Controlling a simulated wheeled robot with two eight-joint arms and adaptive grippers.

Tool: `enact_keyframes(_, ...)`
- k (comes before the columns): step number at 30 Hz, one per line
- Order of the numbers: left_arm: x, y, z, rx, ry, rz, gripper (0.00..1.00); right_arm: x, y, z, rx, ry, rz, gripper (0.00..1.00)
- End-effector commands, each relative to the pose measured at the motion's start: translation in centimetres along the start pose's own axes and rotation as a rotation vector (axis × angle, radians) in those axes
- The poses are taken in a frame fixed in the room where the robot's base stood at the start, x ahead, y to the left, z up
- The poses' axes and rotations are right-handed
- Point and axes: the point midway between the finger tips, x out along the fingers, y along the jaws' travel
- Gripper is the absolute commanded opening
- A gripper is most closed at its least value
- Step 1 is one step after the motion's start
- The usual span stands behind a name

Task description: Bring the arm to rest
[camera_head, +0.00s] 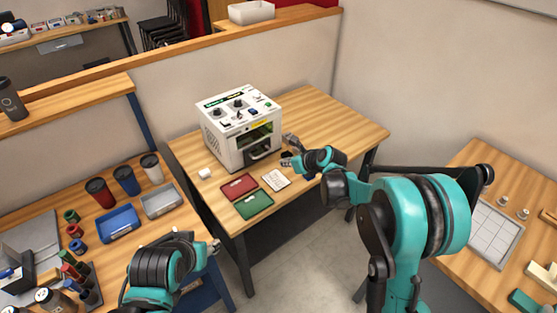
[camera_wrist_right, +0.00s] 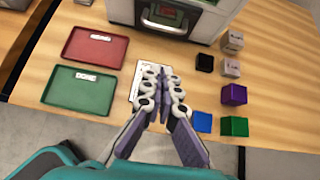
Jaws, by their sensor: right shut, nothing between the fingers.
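My right arm reaches in from the right of the head view. Its gripper (camera_head: 289,158) is in front of the white laser marker box (camera_head: 238,128), over the wooden table (camera_head: 330,115). In the right wrist view the gripper (camera_wrist_right: 163,82) is shut and empty, with its fingers together above a white printed card (camera_wrist_right: 138,84). The laser marker's lower front edge and handle show at the top of that view. My left gripper (camera_head: 214,247) is at the lower left in the head view, near the left workbench's edge; its fingers are too small to read.
A red tray (camera_wrist_right: 95,47) and a green tray labelled DONE (camera_wrist_right: 84,89) lie left of the card. Black (camera_wrist_right: 204,63), purple (camera_wrist_right: 233,94), blue (camera_wrist_right: 202,122) and green (camera_wrist_right: 234,127) cubes sit to the right. The left workbench holds cups and a blue bin (camera_head: 118,226).

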Motion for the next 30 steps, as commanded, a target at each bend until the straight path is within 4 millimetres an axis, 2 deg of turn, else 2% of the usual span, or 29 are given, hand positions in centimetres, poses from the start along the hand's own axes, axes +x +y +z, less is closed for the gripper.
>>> enact_keyframes(3,-0.2,0.0,-0.2,0.0,0.0,0.0,0.45,-0.9,0.0,0.0,0.001,0.0,0.0,0.0)
enact_keyframes(8,-0.2,0.0,-0.2,0.0,0.0,0.0,0.45,-1.2,0.0,0.0,-0.003,0.0,-0.001,0.0)
enact_keyframes(11,-0.2,0.0,-0.1,0.0,0.0,0.0,0.45,-2.2,0.2,0.0,-0.063,0.009,-0.008,0.0)
enact_keyframes(14,-0.2,0.0,-0.1,0.0,0.0,0.0,0.45,-5.0,0.8,0.1,-0.234,0.037,-0.025,0.0)
enact_keyframes(20,-0.2,0.0,-0.1,0.0,0.0,0.0,0.45,-13.6,3.0,-1.5,-0.818,0.152,-0.048,0.0)
enact_keyframes(24,-0.2,0.0,-0.1,0.0,0.0,0.0,0.45,-19.4,4.8,-4.1,-1.253,0.254,-0.028,0.0)
enact_keyframes(26,-0.2,0.0,-0.1,0.0,0.0,0.0,0.45,-21.6,5.7,-5.5,-1.438,0.301,-0.008,0.0)
enact_keyframes(30,-0.2,0.0,-0.1,0.0,0.0,0.0,0.45,-26.3,7.5,-9.4,-1.861,0.411,0.068,0.0)
